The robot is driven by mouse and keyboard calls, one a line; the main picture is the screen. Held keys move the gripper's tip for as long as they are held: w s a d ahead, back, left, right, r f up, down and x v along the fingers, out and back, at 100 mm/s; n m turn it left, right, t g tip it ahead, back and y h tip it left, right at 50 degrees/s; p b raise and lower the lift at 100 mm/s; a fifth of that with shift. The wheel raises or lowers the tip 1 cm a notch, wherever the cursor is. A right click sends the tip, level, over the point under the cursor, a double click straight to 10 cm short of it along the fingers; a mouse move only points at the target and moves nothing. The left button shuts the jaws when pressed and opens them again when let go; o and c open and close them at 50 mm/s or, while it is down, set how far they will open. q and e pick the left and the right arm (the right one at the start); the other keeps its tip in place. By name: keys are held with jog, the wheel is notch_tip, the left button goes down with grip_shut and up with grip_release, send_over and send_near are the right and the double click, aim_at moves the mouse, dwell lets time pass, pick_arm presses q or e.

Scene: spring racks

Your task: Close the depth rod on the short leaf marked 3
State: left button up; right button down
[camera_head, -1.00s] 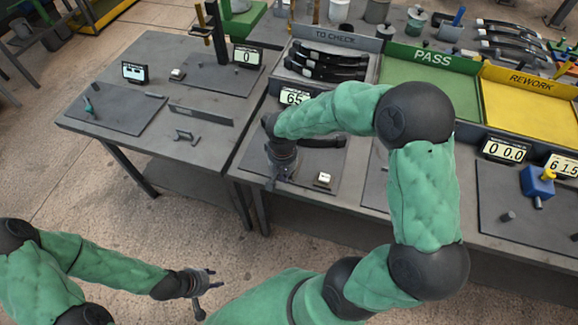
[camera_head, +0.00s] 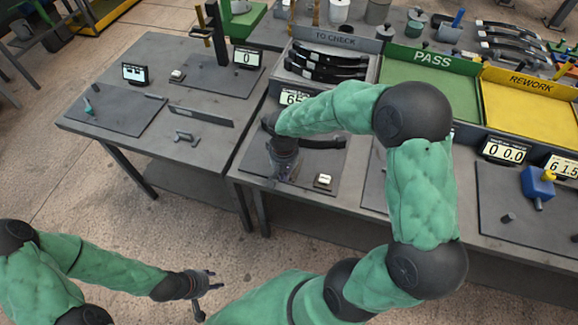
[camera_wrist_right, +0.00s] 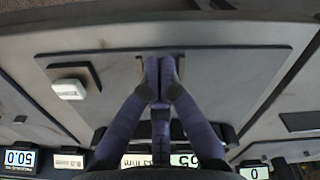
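A black curved leaf (camera_head: 322,143) lies on the dark plate (camera_head: 322,165) of the middle station, partly hidden by my right wrist. No number can be read on it. A dark end of it shows beside the fingers in the right wrist view (camera_wrist_right: 222,132). My right gripper (camera_head: 284,178) is low over the plate, on the near side of the leaf. In the wrist view its fingers (camera_wrist_right: 160,65) are together, in front of a small grey block (camera_wrist_right: 178,75); no held thing shows. I cannot make out the depth rod. My left gripper (camera_head: 212,279) is open and empty, away from the tables.
A white-topped block (camera_head: 323,180) sits on the plate's right part. A display (camera_head: 293,97) stands behind the leaf. Trays marked TO CHECK (camera_head: 335,40), PASS (camera_head: 432,57) and REWORK (camera_head: 530,80) stand behind. A separate station table (camera_head: 150,60) is to the left.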

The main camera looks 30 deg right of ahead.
jog(key=shift+w+d, duration=1.15)
jog(key=shift+d, duration=0.15)
jog(key=shift+w+d+r, duration=0.1)
dwell(0.7)
dwell(0.6)
jog(key=shift+s+a+r+p, duration=0.1)
jog(key=shift+r+p, duration=1.15)
jog(key=shift+r, duration=0.5)
jog(key=shift+s+a+r+p, duration=0.1)
jog(key=shift+r+p, duration=1.15)
jog(key=shift+r, duration=0.45)
